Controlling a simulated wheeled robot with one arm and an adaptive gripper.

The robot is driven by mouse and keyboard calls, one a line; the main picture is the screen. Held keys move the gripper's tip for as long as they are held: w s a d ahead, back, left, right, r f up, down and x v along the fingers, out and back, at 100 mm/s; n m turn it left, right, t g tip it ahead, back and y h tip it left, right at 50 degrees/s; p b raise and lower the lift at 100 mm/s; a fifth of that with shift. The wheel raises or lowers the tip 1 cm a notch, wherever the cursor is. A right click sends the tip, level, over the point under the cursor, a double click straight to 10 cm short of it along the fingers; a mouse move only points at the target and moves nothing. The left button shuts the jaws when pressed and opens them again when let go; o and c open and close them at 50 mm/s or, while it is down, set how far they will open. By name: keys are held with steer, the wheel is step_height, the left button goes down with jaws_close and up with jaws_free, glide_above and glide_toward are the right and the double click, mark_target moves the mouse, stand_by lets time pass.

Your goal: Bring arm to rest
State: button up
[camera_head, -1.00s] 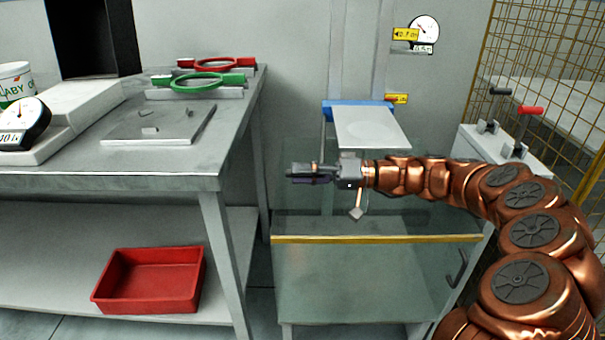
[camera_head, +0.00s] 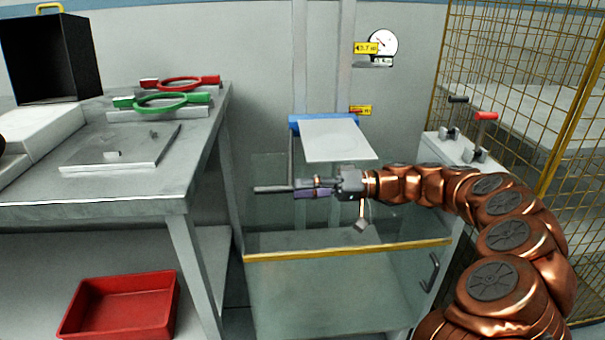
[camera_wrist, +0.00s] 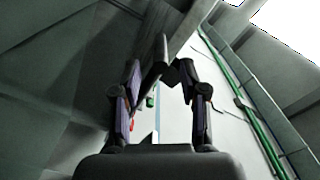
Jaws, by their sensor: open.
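My copper arm reaches in from the right in the head view. My gripper (camera_head: 299,188) is at its end, pointing left in front of a glass-walled cabinet, below a white plate (camera_head: 334,140). Its jaws are open, with nothing seen between them. In the wrist view the two dark fingers of my gripper (camera_wrist: 160,76) stand apart. A dark horizontal bar (camera_head: 268,189) lies just left of the fingertips in the head view. I cannot tell whether they touch. A small grey tag (camera_head: 361,226) hangs below the wrist.
The cabinet has a yellow front edge (camera_head: 345,251). A steel bench (camera_head: 130,193) stands left, with red (camera_head: 180,83) and green (camera_head: 160,103) ring tools. A red bin (camera_head: 120,307) is on its lower shelf. A wire fence (camera_head: 510,90) and levers (camera_head: 480,130) are at right.

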steer(key=s+a+m+h+p, duration=0.1)
steer(key=s+a+m+p, duration=0.1)
steer(key=a, duration=0.3)
steer(key=s+r+n+g+h+p, duration=0.1)
steer(key=s+r+h+p, duration=0.2)
steer(key=s+r+p, duration=0.45)
steer(key=s+r+g+h+p, duration=0.25)
steer(key=s+r, duration=0.25)
steer(key=s, duration=0.5)
steer(key=s+d+r+m+t+h+p, duration=0.1)
steer(key=s+d+r+m+h+p, duration=0.1)
steer(key=s+d+h+p, duration=0.3)
steer(key=s+d+r+m+t+h+p, duration=0.2)
steer(key=s+d+h+p, duration=0.4)
steer(key=s+d+p, duration=0.5)
steer(key=s+d+r+m, duration=0.1)
steer(key=s+d+m, duration=0.1)
steer(key=d, duration=0.4)
steer(key=shift+s+m, duration=0.3)
steer(key=shift+s, duration=0.2)
steer(key=shift+a+h, duration=0.1)
steer(key=shift+h, duration=0.15)
